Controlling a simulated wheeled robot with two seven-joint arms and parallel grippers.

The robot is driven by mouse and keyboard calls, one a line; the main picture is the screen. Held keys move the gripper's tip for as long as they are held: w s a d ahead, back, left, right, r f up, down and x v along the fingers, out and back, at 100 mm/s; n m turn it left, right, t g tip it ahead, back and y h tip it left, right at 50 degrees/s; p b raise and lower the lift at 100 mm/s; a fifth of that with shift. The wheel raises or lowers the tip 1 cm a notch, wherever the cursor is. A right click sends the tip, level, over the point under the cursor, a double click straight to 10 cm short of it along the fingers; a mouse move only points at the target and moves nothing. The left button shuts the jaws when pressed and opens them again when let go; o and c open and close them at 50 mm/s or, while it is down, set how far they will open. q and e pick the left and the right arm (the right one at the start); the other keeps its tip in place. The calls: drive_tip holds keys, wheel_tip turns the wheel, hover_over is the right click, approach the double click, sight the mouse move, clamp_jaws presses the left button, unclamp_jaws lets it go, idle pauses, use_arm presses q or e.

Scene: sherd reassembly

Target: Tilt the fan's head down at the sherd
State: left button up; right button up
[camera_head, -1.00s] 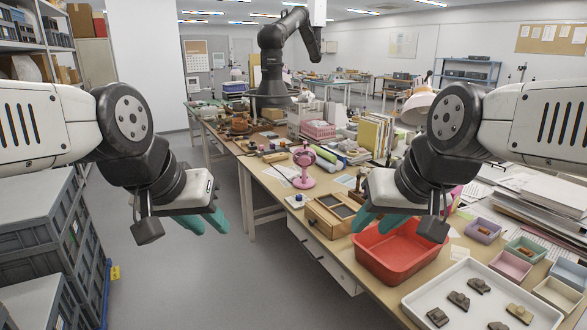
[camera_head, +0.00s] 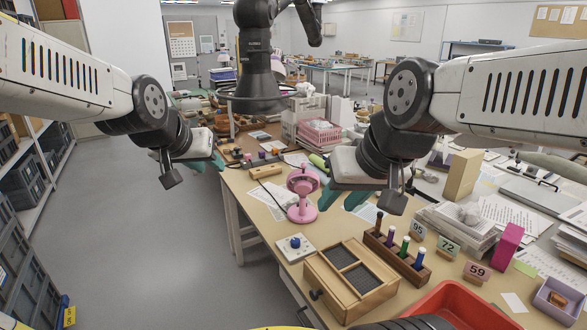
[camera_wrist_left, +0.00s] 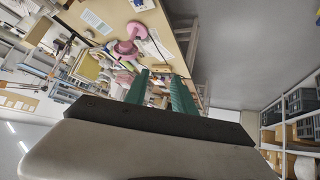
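The pink fan (camera_head: 302,188) stands upright on its round base on the wooden table, near its left edge. Its head is at the top of a short stem; the exact tilt is too small to tell. It also shows in the left wrist view (camera_wrist_left: 126,48). My left gripper (camera_head: 216,163) is open and empty, left of the fan beyond the table edge. My right gripper (camera_head: 343,201) shows teal fingers spread apart, in the picture just right of the fan; whether it touches the fan cannot be told. A brown piece, perhaps a sherd (camera_head: 557,299), lies in a lilac tray.
A white box with a blue knob (camera_head: 295,244) and a wooden case with dark pads (camera_head: 350,277) stand in front of the fan. A rack of coloured tools (camera_head: 397,255), number cards and a red tub (camera_head: 455,308) are to the right. Floor at left is clear.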

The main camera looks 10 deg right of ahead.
use_arm(q)
drive_tip(key=w+d+f+m+t, duration=0.15)
drive_tip(key=w+d, duration=0.35)
drive_tip(key=w, duration=0.5)
drive_tip(key=m+t+h, duration=0.2)
drive_tip(key=t+h, duration=0.1)
drive_tip(key=t, duration=0.1)
approach(304, 168)
drive_tip(key=w+a+r, duration=0.3)
drive_tip(key=a, duration=0.2)
drive_tip(key=d+f+t+h, duration=0.2)
drive_tip(key=d+f, duration=0.4)
drive_tip(key=shift+m, duration=0.45)
drive_tip(key=x, duration=0.8)
drive_tip(key=shift+w+a, duration=0.2)
drive_tip(key=shift+a, duration=0.1)
clamp_jaws()
